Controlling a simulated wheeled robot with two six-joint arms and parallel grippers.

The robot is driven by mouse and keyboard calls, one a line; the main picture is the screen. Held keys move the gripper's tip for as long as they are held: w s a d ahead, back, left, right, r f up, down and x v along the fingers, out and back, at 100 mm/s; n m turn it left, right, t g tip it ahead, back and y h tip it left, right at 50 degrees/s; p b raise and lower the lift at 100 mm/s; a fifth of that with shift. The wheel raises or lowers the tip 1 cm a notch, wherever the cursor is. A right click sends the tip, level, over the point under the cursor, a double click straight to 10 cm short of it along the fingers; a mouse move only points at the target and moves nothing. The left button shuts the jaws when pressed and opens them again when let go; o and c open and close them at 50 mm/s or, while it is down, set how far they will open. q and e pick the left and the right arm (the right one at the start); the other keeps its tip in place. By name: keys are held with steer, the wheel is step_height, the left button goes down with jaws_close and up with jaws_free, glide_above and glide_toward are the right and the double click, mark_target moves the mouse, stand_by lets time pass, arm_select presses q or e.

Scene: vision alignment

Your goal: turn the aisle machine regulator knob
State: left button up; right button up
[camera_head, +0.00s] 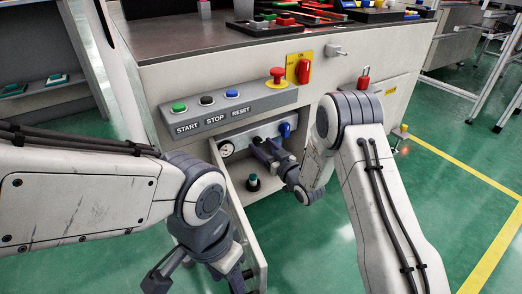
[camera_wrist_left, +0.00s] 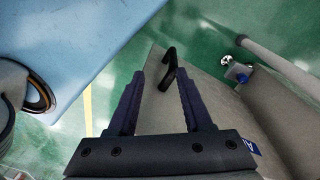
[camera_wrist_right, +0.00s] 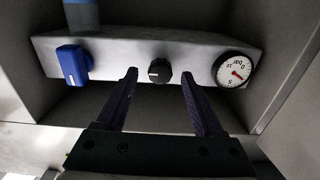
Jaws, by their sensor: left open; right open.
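The black regulator knob (camera_wrist_right: 159,70) with a white mark sits on a pale panel in the right wrist view, between a blue valve handle (camera_wrist_right: 73,65) and a round gauge (camera_wrist_right: 235,70). My right gripper (camera_wrist_right: 159,84) is open, with the knob framed between its fingertips; I cannot tell how far apart they are in depth. In the head view my right gripper (camera_head: 262,152) reaches into the open compartment and hides the knob. My left gripper (camera_head: 198,280) is open and low at the front. The left wrist view shows a black handle (camera_wrist_left: 169,70) between its fingers.
An open door (camera_head: 240,212) stands at the compartment's left. Above are a button box (camera_head: 228,104), a red emergency button (camera_head: 277,76) and a red switch (camera_head: 303,71). Green floor lies at right.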

steer(key=shift+w+a, duration=0.35)
steer(key=shift+w, duration=0.25)
jaws_close()
